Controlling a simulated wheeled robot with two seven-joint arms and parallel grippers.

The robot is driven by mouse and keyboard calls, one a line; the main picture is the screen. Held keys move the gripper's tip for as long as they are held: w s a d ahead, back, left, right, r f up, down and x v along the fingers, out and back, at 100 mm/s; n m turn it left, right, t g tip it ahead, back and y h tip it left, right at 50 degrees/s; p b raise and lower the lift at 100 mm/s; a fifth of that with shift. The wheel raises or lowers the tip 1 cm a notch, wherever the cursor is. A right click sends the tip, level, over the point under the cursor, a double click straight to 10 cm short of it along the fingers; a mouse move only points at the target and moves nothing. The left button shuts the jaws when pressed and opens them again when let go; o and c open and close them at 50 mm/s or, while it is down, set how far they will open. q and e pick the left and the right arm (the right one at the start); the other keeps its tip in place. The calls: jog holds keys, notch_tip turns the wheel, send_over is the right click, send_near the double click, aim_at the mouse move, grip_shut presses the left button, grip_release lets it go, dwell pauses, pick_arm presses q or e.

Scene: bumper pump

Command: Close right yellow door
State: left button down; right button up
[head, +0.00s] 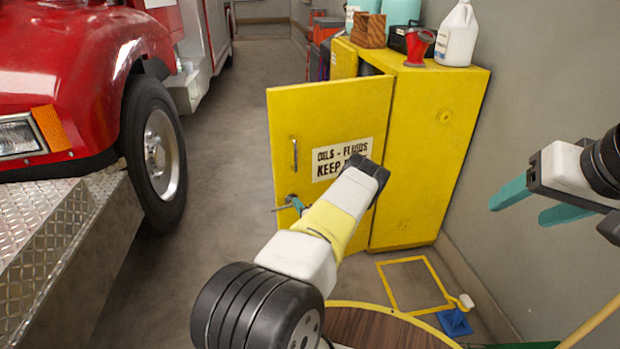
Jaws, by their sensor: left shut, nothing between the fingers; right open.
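The right yellow door (303,115) of the yellow cabinet stands open, swung out from the cabinet body (430,140). It has a metal handle (295,153) and a white sign reading "OILS - FLUIDS KEEP", partly hidden by my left arm. My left gripper (298,205) is shut with teal fingers, at the lower part of the door's outer face near its free edge. I cannot tell whether it touches the door. My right gripper (527,203) is open and empty at the right, in front of the grey wall and apart from the cabinet.
Another yellow panel (343,60) shows behind the door. A white jug (458,35), a red funnel (418,46) and other containers stand on the cabinet. A red truck (75,65) is at left. A blue dustpan (454,322) lies at lower right. Floor left of the door is clear.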

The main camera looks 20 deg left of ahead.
aim_at(285, 184)
pick_arm(q)
jog(key=x, duration=1.1)
jog(key=shift+w, duration=0.1)
